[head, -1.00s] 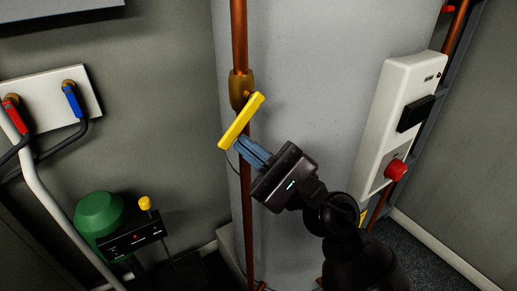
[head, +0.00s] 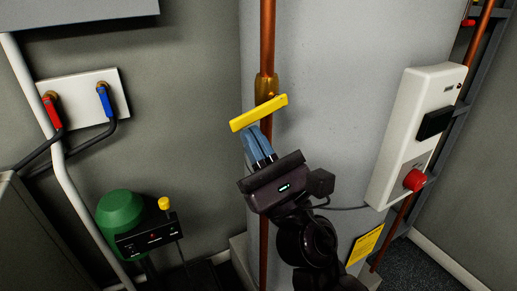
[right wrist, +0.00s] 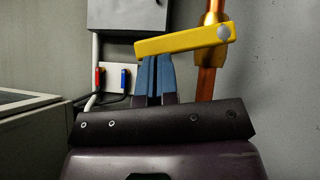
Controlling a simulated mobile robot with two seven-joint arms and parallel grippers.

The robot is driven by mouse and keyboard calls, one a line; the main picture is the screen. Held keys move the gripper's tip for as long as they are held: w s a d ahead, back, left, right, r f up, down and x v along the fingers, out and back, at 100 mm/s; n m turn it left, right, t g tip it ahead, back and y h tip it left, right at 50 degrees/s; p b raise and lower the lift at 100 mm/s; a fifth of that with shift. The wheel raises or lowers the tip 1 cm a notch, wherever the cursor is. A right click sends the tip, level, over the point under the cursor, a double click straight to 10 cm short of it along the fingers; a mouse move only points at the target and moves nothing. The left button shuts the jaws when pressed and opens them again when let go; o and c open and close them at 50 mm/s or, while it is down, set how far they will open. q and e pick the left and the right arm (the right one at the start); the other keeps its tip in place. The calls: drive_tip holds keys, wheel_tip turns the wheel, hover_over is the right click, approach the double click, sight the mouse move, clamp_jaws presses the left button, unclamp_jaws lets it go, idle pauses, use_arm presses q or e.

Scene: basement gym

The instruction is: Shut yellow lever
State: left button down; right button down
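The yellow lever (head: 259,112) sits on a brass valve (head: 266,87) on the vertical copper pipe (head: 267,35). It lies crosswise to the pipe, slightly tilted, its left end lower. My right gripper (head: 253,134) is just below the lever, its blue fingers pointing up at the underside. In the right wrist view the blue fingers (right wrist: 155,75) are close together, with their tips at the lower edge of the lever (right wrist: 182,41). The lever is not between them. I cannot tell for certain whether the tips touch it. My left gripper is out of view.
A white panel (head: 423,105) with a red knob (head: 414,180) is at right. At left are a plate with red (head: 52,112) and blue (head: 104,100) levers, and a green dome (head: 121,209) beside a black box with a yellow knob (head: 164,203).

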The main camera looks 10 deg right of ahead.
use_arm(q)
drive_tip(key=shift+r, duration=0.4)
use_arm(e)
drive_tip(key=shift+s+a+r, duration=0.2)
drive_tip(key=shift+a+r, duration=0.25)
drive_tip(key=shift+r, duration=0.35)
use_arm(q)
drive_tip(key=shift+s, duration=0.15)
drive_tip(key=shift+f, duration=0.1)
